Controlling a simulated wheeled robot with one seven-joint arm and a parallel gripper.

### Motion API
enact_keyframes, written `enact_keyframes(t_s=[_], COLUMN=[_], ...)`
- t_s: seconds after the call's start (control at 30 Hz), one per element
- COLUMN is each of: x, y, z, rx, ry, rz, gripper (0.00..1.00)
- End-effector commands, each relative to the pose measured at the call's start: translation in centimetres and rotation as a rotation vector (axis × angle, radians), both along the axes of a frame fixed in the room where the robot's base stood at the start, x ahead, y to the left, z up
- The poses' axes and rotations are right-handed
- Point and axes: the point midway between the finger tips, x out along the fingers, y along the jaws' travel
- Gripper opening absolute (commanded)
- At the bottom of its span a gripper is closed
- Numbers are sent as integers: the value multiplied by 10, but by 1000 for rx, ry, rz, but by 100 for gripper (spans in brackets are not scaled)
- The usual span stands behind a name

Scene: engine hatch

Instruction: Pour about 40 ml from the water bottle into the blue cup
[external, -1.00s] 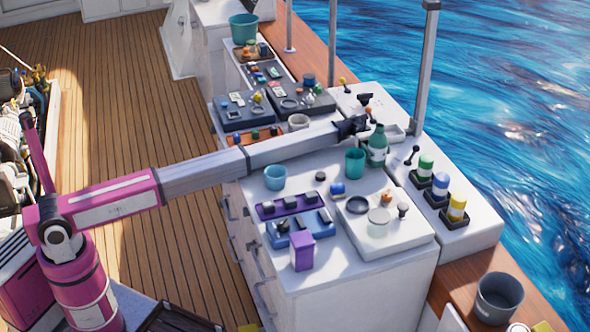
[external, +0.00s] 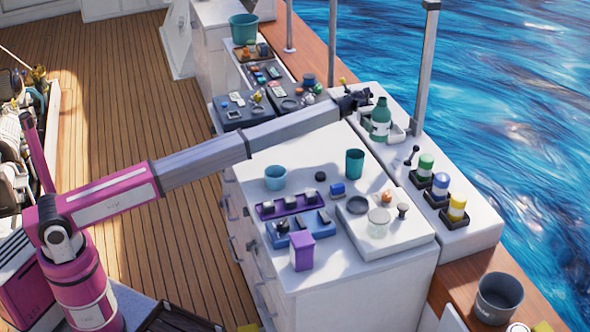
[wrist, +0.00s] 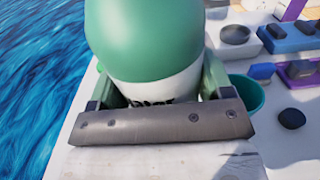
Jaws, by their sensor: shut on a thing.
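The green water bottle (external: 380,122) has a white label and stands roughly upright in my gripper (external: 367,108). In the wrist view the bottle (wrist: 155,45) fills the top middle, between the two fingers of my gripper (wrist: 157,92), which is shut on it. It appears lifted, though its base is hard to judge. A light blue cup (external: 275,178) stands on the white counter, left of and nearer than the bottle. A darker teal cup (external: 355,163) stands closer to the bottle; it partly shows right of my gripper in the wrist view (wrist: 247,92).
Green, blue and yellow-topped canisters (external: 440,185) stand at the right. A purple box (external: 302,251), switch panels (external: 290,205) and a white board (external: 400,240) occupy the front counter. A metal post (external: 425,70) rises behind the bottle.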

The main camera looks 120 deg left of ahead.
Motion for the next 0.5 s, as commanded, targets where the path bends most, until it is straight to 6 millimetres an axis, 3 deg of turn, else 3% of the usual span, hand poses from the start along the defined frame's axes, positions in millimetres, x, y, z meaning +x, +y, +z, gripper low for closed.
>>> enact_keyframes(t_s=[0.33, 0.5], x=[-40, -75], y=[-29, -55], z=[2, 2], rx=[-1, -1], ry=[-2, -2], rz=[1, 1], gripper=[39, 39])
